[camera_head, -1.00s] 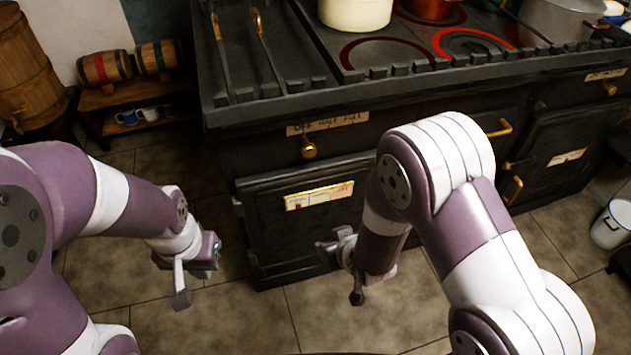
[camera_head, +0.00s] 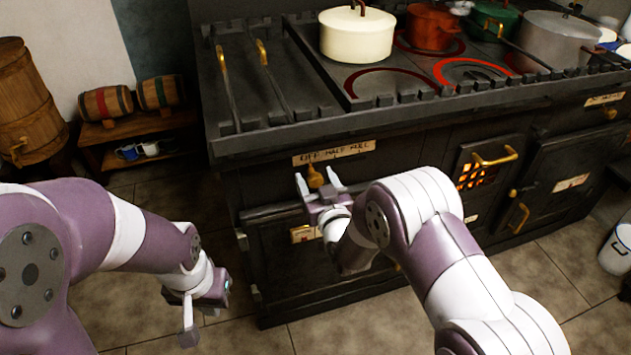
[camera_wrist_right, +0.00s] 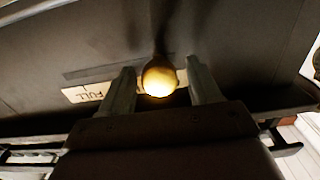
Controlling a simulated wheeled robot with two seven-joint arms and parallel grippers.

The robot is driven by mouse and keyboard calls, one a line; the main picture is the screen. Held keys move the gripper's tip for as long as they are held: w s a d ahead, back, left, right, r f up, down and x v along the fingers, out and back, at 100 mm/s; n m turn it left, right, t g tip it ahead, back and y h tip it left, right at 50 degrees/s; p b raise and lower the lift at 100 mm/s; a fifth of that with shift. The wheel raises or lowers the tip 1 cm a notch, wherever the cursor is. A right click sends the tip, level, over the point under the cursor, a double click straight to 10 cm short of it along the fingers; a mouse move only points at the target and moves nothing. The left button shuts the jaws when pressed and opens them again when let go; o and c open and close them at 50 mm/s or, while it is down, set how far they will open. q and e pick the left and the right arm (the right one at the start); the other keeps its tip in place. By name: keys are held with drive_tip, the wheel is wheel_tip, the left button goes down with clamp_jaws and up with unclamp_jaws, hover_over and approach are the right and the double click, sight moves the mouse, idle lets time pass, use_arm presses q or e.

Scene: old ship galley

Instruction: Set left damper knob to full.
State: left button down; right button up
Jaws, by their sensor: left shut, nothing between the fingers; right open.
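The left damper knob (camera_head: 315,176) is a small brass knob on the dark stove front, under a paper label (camera_head: 334,153) reading off, half, full. My right gripper (camera_head: 317,180) is open, with one finger on each side of the knob. In the right wrist view the round knob (camera_wrist_right: 159,77) shows between the two fingers (camera_wrist_right: 162,88), with gaps on both sides. Part of the label (camera_wrist_right: 88,93) with the word full shows behind the fingers. My left gripper (camera_head: 188,322) is shut and empty, low over the floor at the left, away from the stove.
A cream pot (camera_head: 356,36), a red pot (camera_head: 432,27) and a grey pot (camera_head: 545,40) stand on the stove top. A brass handle (camera_head: 495,157) juts from the front to the right. Small barrels (camera_head: 106,103) sit on a low shelf at the left.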

drive_tip(key=shift+w, duration=0.25)
clamp_jaws()
drive_tip(key=w+d, duration=0.1)
drive_tip(key=d, duration=0.2)
drive_tip(key=w+d, duration=0.1)
drive_tip(key=d, duration=0.3)
drive_tip(key=w+d+b, duration=0.1)
drive_tip(key=d, duration=0.3)
drive_tip(key=shift+w, duration=0.3)
drive_tip(key=shift+w+d, duration=0.1)
drive_tip(key=shift+d, duration=0.25)
drive_tip(key=shift+r, duration=0.1)
drive_tip(key=shift+c, duration=1.7)
unclamp_jaws()
drive_tip(key=o, duration=0.3)
drive_tip(key=shift+d, duration=0.15)
drive_tip(key=shift+o, duration=0.2)
